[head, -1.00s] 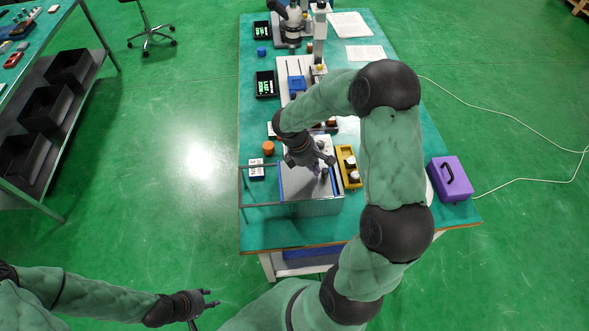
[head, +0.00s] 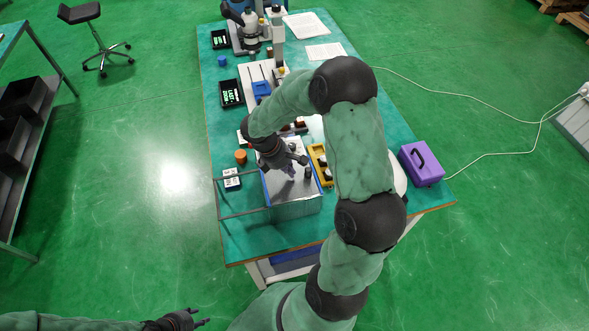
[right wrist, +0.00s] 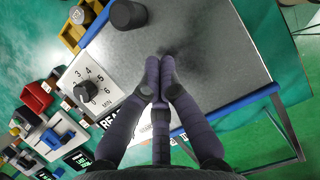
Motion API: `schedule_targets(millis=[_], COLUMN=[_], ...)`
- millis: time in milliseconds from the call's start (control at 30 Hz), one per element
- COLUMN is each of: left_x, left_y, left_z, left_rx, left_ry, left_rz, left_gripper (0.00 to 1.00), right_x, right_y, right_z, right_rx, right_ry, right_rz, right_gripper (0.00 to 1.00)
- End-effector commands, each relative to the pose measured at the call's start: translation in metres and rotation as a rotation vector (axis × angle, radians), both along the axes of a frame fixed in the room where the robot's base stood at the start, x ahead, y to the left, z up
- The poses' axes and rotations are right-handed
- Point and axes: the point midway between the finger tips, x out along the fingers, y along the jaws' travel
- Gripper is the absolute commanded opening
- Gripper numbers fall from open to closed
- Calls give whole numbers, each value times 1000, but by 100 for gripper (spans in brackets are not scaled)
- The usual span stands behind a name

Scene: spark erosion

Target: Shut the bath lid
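The bath is a box with a flat grey metal top (head: 284,187) and a blue edge, near the table's front end. A black knob (head: 308,173) stands on this top; the right wrist view shows the knob (right wrist: 128,14) too. A thin dark rod frame (head: 243,214) extends left from the box; I cannot tell whether it belongs to the lid. My right gripper (head: 292,168) is over the grey top. In the right wrist view its fingers (right wrist: 160,68) meet at the tips, empty; contact with the top is unclear. My left gripper (head: 202,316) is open and empty, low in the picture, away from the table.
A dial panel (right wrist: 88,82) lies beside the bath. A yellow tray (head: 319,160) stands right of it, a purple case (head: 421,165) further right. An orange pot (head: 241,156) and a white box (head: 231,179) stand left. The table's front strip (head: 240,243) is clear.

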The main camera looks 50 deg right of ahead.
Motion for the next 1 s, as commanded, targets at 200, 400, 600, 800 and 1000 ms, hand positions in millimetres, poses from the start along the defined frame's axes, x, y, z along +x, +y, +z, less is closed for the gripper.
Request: schedule_targets(millis=[200,400,600,800,1000], left_x=[0,0,0,0,0], left_y=[0,0,0,0,0], left_z=[8,14,16,17,17], left_rx=[0,0,0,0,0], left_ry=[-1,0,-1,0,-1], left_rz=[0,0,0,0,0], left_gripper=[40,40,40,40,40], right_x=[14,23,28,29,29], right_y=[16,26,32,34,33], right_z=[36,70,89,93,93], right_rx=[-1,-1,0,0,0], right_ry=[-5,-4,-3,-1,-1], right_rz=[0,0,0,-2,-2], right_gripper=[0,0,0,0,0])
